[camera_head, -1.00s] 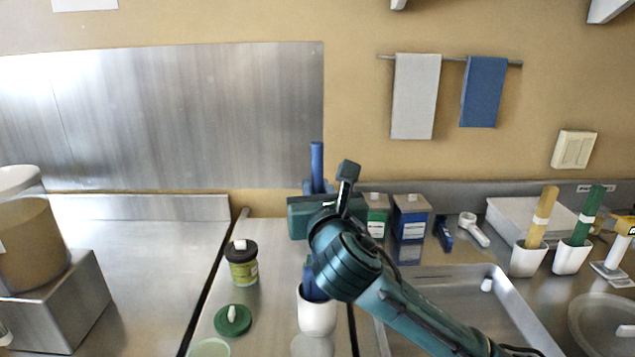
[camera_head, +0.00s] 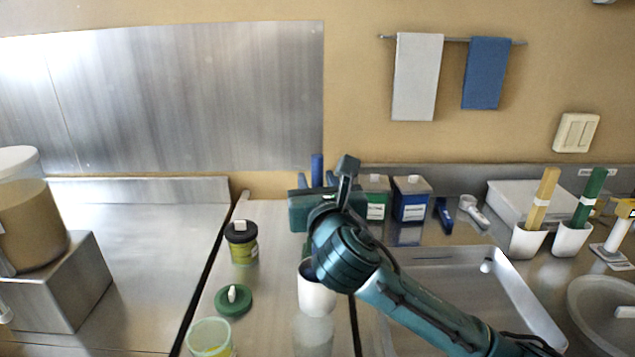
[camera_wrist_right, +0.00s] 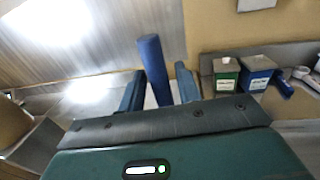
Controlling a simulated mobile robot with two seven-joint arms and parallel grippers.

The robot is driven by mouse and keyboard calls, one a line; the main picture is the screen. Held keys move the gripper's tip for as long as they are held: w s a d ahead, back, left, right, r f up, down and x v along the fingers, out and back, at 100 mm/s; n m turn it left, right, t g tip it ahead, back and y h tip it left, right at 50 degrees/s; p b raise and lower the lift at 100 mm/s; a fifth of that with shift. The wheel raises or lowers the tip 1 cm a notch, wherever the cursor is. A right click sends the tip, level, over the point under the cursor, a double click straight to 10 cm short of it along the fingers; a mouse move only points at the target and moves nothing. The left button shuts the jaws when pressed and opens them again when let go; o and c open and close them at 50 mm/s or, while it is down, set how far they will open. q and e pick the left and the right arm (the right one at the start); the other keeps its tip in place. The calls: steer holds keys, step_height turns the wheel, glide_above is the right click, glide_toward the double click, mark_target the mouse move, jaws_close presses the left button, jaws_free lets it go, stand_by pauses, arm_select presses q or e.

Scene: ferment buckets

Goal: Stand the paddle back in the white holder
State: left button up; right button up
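The blue paddle (camera_head: 317,168) stands upright, its handle top rising above my right gripper. Its lower end goes into the white holder (camera_head: 317,298), where a little dark blue shows at the rim; the rest is hidden by the holder and my arm. My right gripper (camera_head: 317,180) is directly above the holder, with its fingers apart on either side of the handle. In the right wrist view the handle (camera_wrist_right: 155,70) stands between the two blue fingers (camera_wrist_right: 160,88), with gaps visible beside it. My left gripper is not in view.
A dark-lidded jar (camera_head: 242,243), a green lid (camera_head: 233,300) and an open pale green tub (camera_head: 209,338) stand left of the holder. Green and blue boxes (camera_head: 411,200) are behind. A sink (camera_head: 440,275) and two white holders with yellow (camera_head: 543,200) and green (camera_head: 588,200) paddles are right.

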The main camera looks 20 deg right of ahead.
steer(key=shift+o, duration=1)
steer(key=shift+s, duration=0.2)
steer(key=s+a, duration=0.1)
steer(key=s, duration=1.1)
steer(key=shift+s+a, duration=0.3)
steer(key=shift+s, duration=0.05)
